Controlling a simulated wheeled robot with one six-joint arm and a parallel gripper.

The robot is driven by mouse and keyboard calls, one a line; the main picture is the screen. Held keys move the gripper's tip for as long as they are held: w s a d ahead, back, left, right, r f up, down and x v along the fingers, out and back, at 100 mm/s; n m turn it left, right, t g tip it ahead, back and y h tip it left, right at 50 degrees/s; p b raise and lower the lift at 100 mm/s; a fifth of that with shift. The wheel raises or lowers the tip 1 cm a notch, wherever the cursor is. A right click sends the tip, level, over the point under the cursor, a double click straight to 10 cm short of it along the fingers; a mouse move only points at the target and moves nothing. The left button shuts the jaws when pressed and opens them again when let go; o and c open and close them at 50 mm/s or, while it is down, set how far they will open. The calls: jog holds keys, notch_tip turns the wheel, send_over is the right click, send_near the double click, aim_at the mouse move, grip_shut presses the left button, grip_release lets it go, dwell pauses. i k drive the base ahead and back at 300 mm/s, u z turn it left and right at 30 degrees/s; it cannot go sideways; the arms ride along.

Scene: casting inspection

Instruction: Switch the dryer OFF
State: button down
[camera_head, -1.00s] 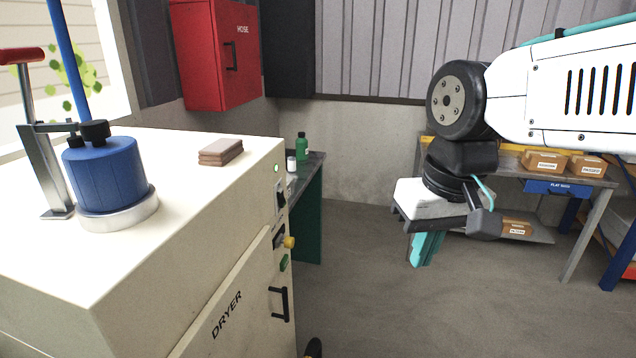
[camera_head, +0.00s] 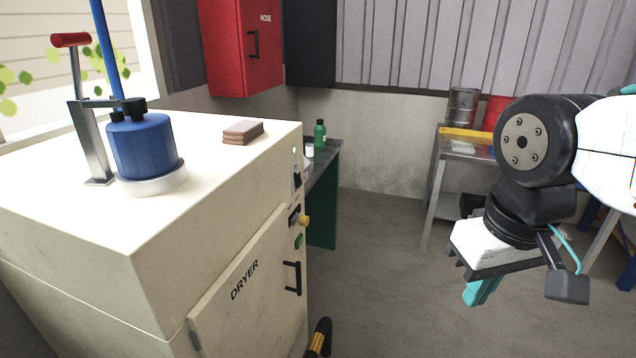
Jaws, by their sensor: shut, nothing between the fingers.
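The cream dryer (camera_head: 215,228) stands at the left, its door marked DRYER and fitted with a black handle (camera_head: 292,278). On its narrow front panel a small green lamp (camera_head: 294,150) is lit near the top. Below it are a black rocker switch (camera_head: 297,178), a yellow knob (camera_head: 304,221) and a green button (camera_head: 299,241). Which way the switch is set is too small to tell. My gripper (camera_head: 480,292) hangs at the right with teal fingers shut and empty, pointing down, well apart from the dryer.
On the dryer top are a blue pump-like unit (camera_head: 142,145) and a brown stack (camera_head: 243,131). A green bottle (camera_head: 320,134) stands on a bench behind. A metal table (camera_head: 440,150) stands at the back right. The floor (camera_head: 390,270) between dryer and gripper is clear.

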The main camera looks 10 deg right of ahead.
aim_at(297, 175)
jog(key=k, duration=0.45)
jog(key=z, duration=0.55)
jog(key=i, duration=1.1)
jog(key=u, duration=0.6)
jog(key=i, duration=0.4)
jog(key=u, duration=0.45)
